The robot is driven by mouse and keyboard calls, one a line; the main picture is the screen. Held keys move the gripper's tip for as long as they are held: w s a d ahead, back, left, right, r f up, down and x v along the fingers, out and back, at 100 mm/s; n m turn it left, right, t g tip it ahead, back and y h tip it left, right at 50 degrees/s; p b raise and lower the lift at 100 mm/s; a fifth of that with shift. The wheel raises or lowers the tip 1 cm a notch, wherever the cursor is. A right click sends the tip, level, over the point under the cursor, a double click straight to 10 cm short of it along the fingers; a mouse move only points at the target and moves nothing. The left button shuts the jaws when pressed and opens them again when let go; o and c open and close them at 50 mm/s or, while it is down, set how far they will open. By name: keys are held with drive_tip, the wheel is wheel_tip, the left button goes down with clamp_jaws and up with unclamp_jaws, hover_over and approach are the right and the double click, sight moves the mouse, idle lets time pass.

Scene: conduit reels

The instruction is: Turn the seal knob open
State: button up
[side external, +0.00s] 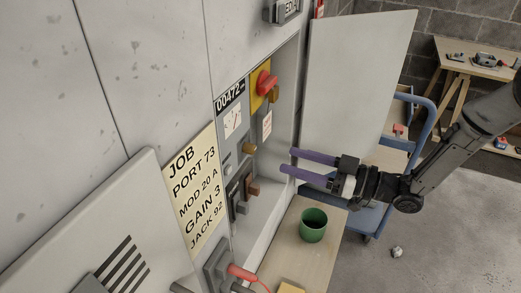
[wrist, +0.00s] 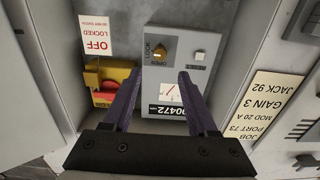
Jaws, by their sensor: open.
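In the side view the knob (side external: 249,148) sits below the meter's dial. My gripper (side external: 288,160) has two purple fingers, spread apart and empty. It is at the cabinet opening, to the right of the knob and apart from it. In the wrist view my gripper (wrist: 160,73) points at the panel, and the knob shows between and just beyond the fingertips.
A red switch (side external: 265,82) on a yellow plate, with a brass padlock (side external: 273,94), is above the knob. A brown-handled lever (side external: 252,188) is below. The open cabinet door (side external: 355,85) stands at the right. A green cup (side external: 313,225) is on the shelf below my gripper.

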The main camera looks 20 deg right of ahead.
sight(255, 149)
drive_tip(key=x, duration=0.8)
drive_tip(key=shift+w+a, duration=0.2)
drive_tip(key=shift+w, duration=0.05)
drive_tip(key=shift+c, duration=0.2)
clamp_jaws()
